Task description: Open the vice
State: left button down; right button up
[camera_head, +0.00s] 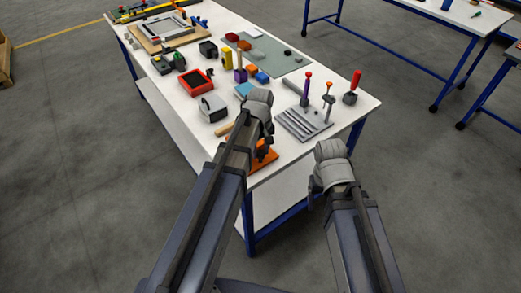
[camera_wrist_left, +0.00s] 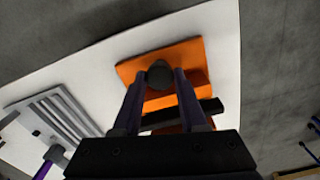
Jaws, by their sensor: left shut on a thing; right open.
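The vice (camera_head: 262,163) has an orange base and sits near the front corner of the white table, partly hidden by my left arm. In the left wrist view its orange base (camera_wrist_left: 188,55) lies below the fingers, with a dark bar (camera_wrist_left: 185,114) across it. My left gripper (camera_wrist_left: 160,78) is shut on the vice's dark round knob (camera_wrist_left: 159,73), one finger on each side. In the head view the left gripper (camera_head: 266,140) is over the vice. My right gripper (camera_head: 316,188) is open, beyond the table's right edge, its fingers mostly hidden.
A grey grooved block (camera_head: 303,123) stands to the right of the vice, with upright-handled tools near it; the block (camera_wrist_left: 52,112) also shows in the left wrist view. A grey box (camera_head: 212,107) and a red tray (camera_head: 196,82) lie to the left.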

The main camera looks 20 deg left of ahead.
pick_arm(q)
jog(key=shift+n, duration=0.3)
jog(key=n, duration=0.5)
jog(key=shift+n, duration=0.3)
jog(key=n, duration=0.5)
jog(key=shift+a, duration=0.1)
dwell(1.3)
jog(key=shift+c, duration=2.2)
grip_release()
jog(key=shift+a, duration=0.1)
jog(key=shift+r, duration=0.1)
